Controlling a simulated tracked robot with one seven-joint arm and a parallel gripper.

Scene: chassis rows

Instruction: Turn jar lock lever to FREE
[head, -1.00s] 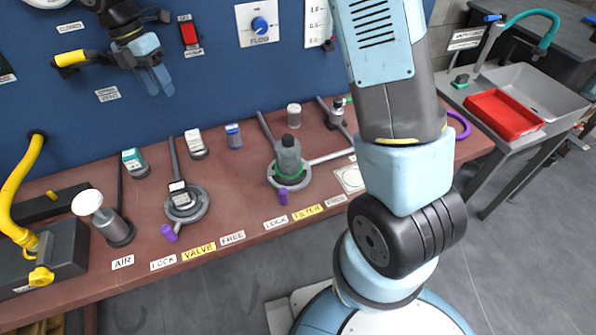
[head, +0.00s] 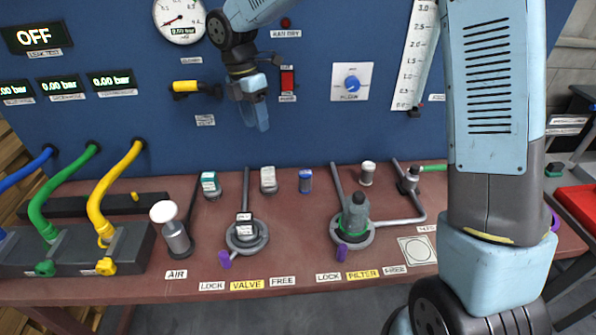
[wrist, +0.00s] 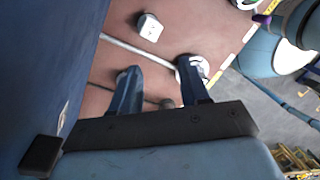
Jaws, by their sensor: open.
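The filter jar (head: 355,217) is grey with a green collar and stands upright in a grey ring on the bench. Its short purple lever (head: 342,252) points to the front, toward the LOCK label (head: 328,277). The FREE label (head: 395,270) lies to the right, past the yellow FILTER label (head: 362,273). My gripper (head: 255,115) is high in front of the blue wall, well above and left of the jar, fingers down and empty. The wrist view shows its two fingers apart (wrist: 160,95); I cannot make out the lever there.
A second ring with a purple lever (head: 225,258) stands at the VALVE labels to the left. Small containers, including a blue one (head: 305,181), stand behind. A pipe (head: 405,218) runs right of the jar. A yellow handle (head: 187,86) and a red switch (head: 287,80) are near my gripper.

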